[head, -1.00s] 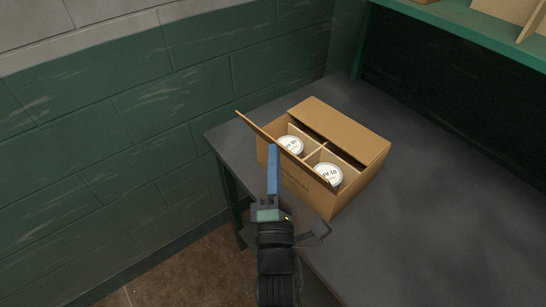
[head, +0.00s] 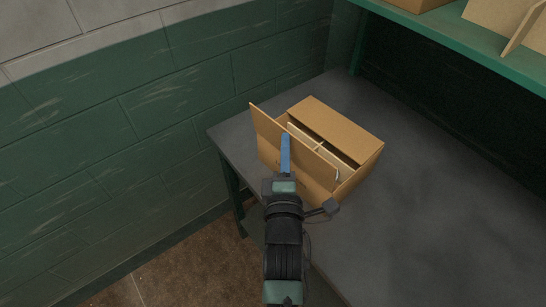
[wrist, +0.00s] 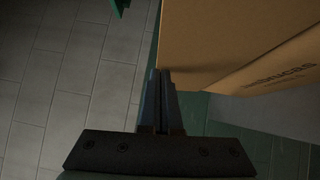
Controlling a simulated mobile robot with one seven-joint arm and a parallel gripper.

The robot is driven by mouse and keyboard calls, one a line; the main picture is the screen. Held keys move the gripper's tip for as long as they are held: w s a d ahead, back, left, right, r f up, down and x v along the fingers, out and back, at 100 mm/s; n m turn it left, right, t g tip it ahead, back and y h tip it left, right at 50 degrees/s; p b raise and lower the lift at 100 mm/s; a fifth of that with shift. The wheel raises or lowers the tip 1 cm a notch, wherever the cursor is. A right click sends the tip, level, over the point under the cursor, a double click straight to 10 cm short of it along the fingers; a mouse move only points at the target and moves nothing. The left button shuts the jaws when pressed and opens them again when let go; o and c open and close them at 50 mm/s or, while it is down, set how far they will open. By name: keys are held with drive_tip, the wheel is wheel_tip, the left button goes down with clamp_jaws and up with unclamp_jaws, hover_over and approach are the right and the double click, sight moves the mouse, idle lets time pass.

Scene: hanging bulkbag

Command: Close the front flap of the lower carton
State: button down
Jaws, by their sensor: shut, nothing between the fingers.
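The lower carton (head: 362,172) stands on the grey table. Its back flap (head: 335,128) lies flat over the rear part. Its front flap (head: 293,144) stands up steeply along the near side and hides most of the inside; only a strip of pale dividers (head: 318,143) shows. My gripper (head: 285,137) is shut and empty, its blue fingers against or just in front of the flap's outer face. In the wrist view my gripper (wrist: 161,73) is at the edge of a brown cardboard panel (wrist: 225,40), with the printed carton front (wrist: 285,75) to the right. Contact cannot be told.
A green shelf (head: 470,30) with cardboard pieces (head: 505,20) on it hangs over the back right. A green block wall (head: 150,120) is on the left. The grey table (head: 430,220) is clear right of the carton.

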drive_tip(key=shift+w+d+r+m+g+p, duration=0.55)
drive_tip(key=shift+w+d+m+g+p, duration=0.15)
drive_tip(key=shift+m, duration=0.1)
drive_tip(key=shift+w+d+f+m+g+y+b, duration=0.5)
drive_tip(key=shift+w+d+f+m+g+y, duration=0.45)
drive_tip(key=shift+w+d+m+g, duration=0.45)
drive_tip(key=shift+w+d+f+m+g+y+b, duration=0.55)
drive_tip(key=shift+w+d+f+m+g+y, duration=0.45)
drive_tip(key=shift+d+g, duration=0.65)
drive_tip(key=shift+w+d+f+m+g+y+b, duration=0.5)
drive_tip(key=shift+w+d+f+m+g+y, duration=0.25)
drive_tip(key=shift+w+d+f+m+g, duration=0.6)
drive_tip(key=shift+w+r+g, duration=0.1)
drive_tip(key=shift+r+g, duration=0.1)
drive_tip(key=shift+g, duration=0.1)
drive_tip(key=shift+r, duration=0.15)
